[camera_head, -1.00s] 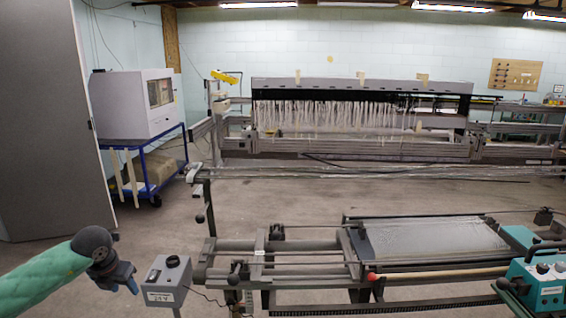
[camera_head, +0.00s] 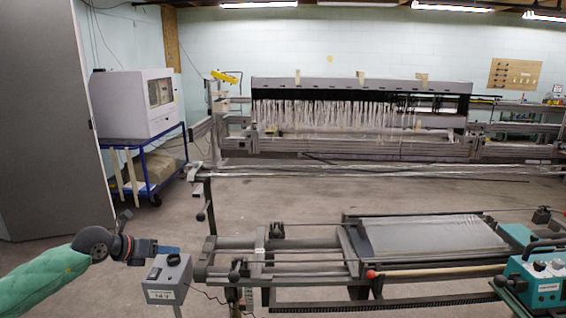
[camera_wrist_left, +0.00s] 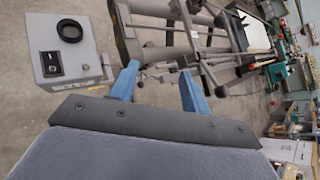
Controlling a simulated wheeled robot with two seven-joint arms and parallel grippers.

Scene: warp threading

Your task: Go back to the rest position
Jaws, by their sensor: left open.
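My left gripper (camera_head: 168,249) comes in from the left on a green-sleeved arm, at the upper left edge of the small grey control box (camera_head: 168,278) in the head view. In the left wrist view its two blue fingers (camera_wrist_left: 158,88) are spread apart with nothing between them. The control box (camera_wrist_left: 62,45) stands at the upper left there, with a black ring and a switch on its face. I cannot tell from the head view whether the gripper touches the box. My right gripper is not in view.
A threading frame (camera_head: 310,246) with rails and a grey flat panel (camera_head: 432,236) stands right of the box. A teal machine (camera_head: 538,278) is at the right edge. A large loom (camera_head: 360,145) and a blue cart (camera_head: 148,165) stand behind. Open floor lies between.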

